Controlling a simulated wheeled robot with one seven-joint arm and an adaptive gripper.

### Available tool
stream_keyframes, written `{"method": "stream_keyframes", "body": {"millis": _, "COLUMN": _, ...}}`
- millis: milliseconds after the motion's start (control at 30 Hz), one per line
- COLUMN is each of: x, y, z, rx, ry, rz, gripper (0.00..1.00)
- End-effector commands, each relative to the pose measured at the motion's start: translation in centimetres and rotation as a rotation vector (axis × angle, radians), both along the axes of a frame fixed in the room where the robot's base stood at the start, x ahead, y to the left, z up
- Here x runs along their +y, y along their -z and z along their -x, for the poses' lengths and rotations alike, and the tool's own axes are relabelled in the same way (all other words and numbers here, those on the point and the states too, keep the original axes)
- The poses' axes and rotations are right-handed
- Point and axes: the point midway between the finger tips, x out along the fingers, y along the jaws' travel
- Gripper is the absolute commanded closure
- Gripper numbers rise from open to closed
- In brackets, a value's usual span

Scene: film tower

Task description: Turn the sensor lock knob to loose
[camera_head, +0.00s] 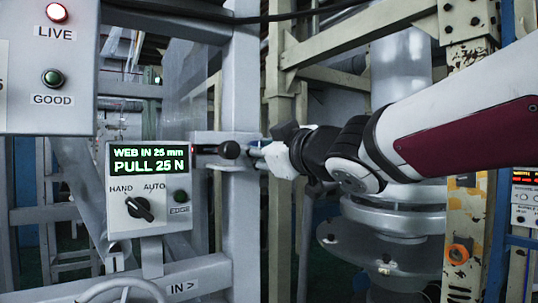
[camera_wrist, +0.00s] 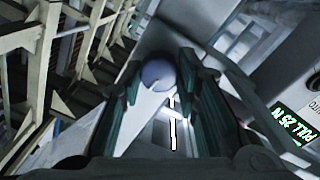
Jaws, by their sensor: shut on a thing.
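In the wrist view the round, greyish end of the knob (camera_wrist: 157,76) sits between the two fingertips of my gripper (camera_wrist: 160,70). The fingers are shut on it. The knob's far side and any lock markings are hidden. A white line or rod shows below the knob in the wrist view.
The display box (camera_head: 150,190) reads WEB IN 25 mm, PULL 25 N, with a HAND/AUTO selector (camera_head: 139,208) and an EDGE button. Frame posts and rollers stand close behind my arm.

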Motion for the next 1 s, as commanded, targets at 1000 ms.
{"method": "stream_keyframes", "body": {"millis": 1000, "x": 0.07, "y": 0.16, "z": 0.00, "rx": -0.465, "ry": -0.001, "rz": 0.688, "gripper": 0.99}}
